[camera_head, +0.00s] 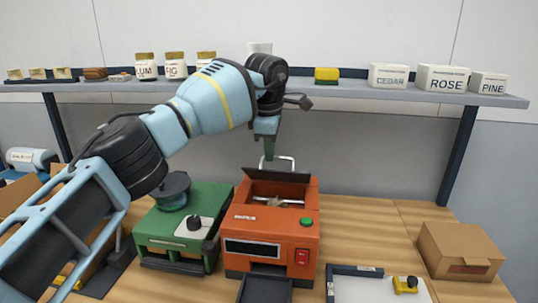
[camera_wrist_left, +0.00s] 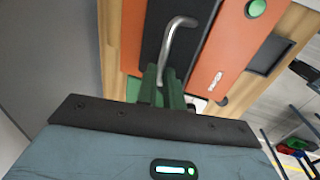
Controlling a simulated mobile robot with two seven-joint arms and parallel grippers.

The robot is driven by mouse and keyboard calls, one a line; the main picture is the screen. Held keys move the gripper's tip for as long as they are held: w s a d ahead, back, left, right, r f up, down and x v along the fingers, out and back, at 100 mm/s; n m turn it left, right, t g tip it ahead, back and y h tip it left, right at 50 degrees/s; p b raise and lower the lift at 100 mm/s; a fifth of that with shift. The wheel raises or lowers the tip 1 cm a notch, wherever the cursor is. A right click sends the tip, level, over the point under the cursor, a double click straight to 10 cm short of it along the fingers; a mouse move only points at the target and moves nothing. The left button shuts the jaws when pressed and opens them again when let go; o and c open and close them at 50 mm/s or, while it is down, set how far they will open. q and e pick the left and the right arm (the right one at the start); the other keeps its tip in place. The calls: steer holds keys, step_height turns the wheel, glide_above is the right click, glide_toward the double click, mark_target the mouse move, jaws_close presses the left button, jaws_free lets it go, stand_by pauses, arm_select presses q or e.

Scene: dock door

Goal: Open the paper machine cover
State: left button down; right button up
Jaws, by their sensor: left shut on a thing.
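The orange paper machine (camera_head: 270,228) stands on the wooden table in the middle of the head view. Its dark cover (camera_head: 280,176) is raised at the back of the top opening, and the inside (camera_head: 278,192) shows in front of it. A bent silver handle (camera_head: 291,161) sits on the cover; it also shows in the left wrist view (camera_wrist_left: 173,42). My left gripper (camera_head: 269,156) has its green fingers (camera_wrist_left: 163,88) shut on this handle. The exact cover angle is hard to tell. My right gripper is not in view.
A green machine (camera_head: 184,226) stands close on the left. A cardboard box (camera_head: 459,250) and a tray with a yellow item (camera_head: 405,284) are on the right. A shelf (camera_head: 380,92) with jars and labelled boxes runs behind. The table right of the machine has bare room.

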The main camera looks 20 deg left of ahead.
arm_select(q)
steer(key=shift+w+a+f, duration=0.15)
steer(key=shift+a+f, duration=0.05)
steer(key=shift+f, duration=0.4)
steer(key=c, duration=1.8)
jaws_free()
steer(key=shift+w, duration=0.1)
steer(key=shift+o, duration=1.4)
steer(key=shift+w, duration=0.35)
steer(key=shift+s+d+r, duration=0.1)
steer(key=shift+s+r, duration=0.2)
steer(key=shift+r, duration=0.1)
steer(key=v, duration=0.7)
